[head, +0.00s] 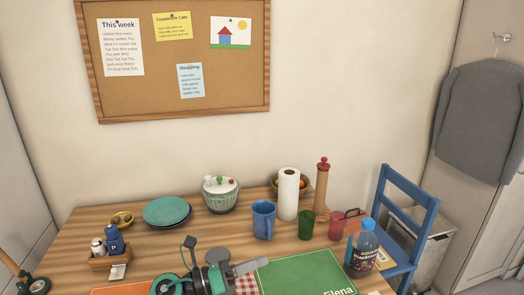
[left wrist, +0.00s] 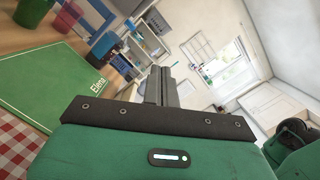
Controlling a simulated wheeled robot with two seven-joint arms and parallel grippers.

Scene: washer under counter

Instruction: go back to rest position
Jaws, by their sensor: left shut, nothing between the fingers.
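My left gripper (head: 246,268) is low in the middle of the head view, above the near part of the wooden table (head: 225,228). Its fingers point right toward the green mat marked "Elena" (head: 305,274). In the left wrist view the two fingers (left wrist: 161,86) lie together, with nothing between them. The green mat also shows at the left of that view (left wrist: 58,82). My right gripper is not seen in either view.
Near the gripper are a blue mug (head: 263,219), a green cup (head: 306,224), a bottle (head: 362,250) and a red-checked cloth (head: 246,285). Paper towels (head: 288,194) and plates (head: 167,212) stand farther back. A blue chair (head: 407,220) is at the right.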

